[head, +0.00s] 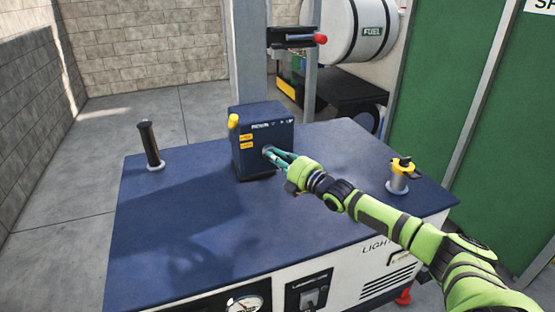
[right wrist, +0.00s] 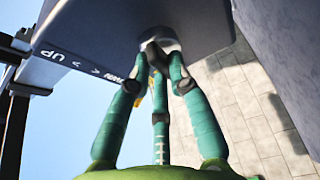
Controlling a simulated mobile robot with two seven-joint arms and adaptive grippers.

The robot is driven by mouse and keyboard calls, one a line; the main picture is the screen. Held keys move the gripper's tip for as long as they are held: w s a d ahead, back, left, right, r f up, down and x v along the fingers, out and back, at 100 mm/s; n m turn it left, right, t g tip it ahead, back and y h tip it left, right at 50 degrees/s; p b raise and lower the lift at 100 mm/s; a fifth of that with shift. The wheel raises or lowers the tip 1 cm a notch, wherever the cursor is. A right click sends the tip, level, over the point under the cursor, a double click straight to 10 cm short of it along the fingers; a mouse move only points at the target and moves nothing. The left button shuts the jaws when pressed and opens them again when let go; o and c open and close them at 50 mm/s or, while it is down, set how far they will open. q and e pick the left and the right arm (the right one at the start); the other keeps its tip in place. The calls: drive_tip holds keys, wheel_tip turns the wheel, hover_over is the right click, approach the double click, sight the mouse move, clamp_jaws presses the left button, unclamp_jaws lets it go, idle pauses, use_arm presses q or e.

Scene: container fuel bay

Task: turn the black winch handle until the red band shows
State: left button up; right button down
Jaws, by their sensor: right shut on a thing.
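A dark blue winch box (head: 262,138) with yellow labels stands on the blue top of the cabinet. My right gripper (head: 270,152) reaches its front face from the right. In the right wrist view my green fingers (right wrist: 157,65) are closed together on a small dark part, which I take to be the black winch handle (right wrist: 153,52). It sits at a pale round hub (right wrist: 172,44) on the box (right wrist: 120,25). The fingers hide most of the handle. I see no red band on it. My left gripper is not in view.
A black post (head: 151,145) stands on the cabinet top (head: 190,220) at left, and a yellow-topped fitting (head: 401,172) at right. A yellow knob (head: 233,121) sticks out of the box's left side. Behind are a grey mast (head: 250,50), a red-ended bar (head: 320,38) and a fuel tank (head: 360,28).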

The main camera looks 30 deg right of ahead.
drive_tip(key=shift+w+a+f+n+h+p, duration=0.2)
drive_tip(key=shift+n+h, duration=2.1)
drive_tip(key=shift+n, duration=3.6)
drive_tip(key=shift+s+a+f+n+h+p, duration=0.1)
drive_tip(key=shift+a+n+h+p, duration=0.2)
drive_tip(key=shift+n+h, duration=3.8)
drive_tip(key=shift+w+a+f+n+h+p, duration=0.1)
drive_tip(key=shift+n+h+p, duration=0.35)
drive_tip(key=shift+n, duration=7.25)
drive_tip(key=c, duration=1.1)
unclamp_jaws()
drive_tip(key=shift+s, duration=0.15)
drive_tip(key=shift+c, duration=0.2)
drive_tip(key=shift+f+g, duration=0.1)
drive_tip(key=shift+g, duration=0.2)
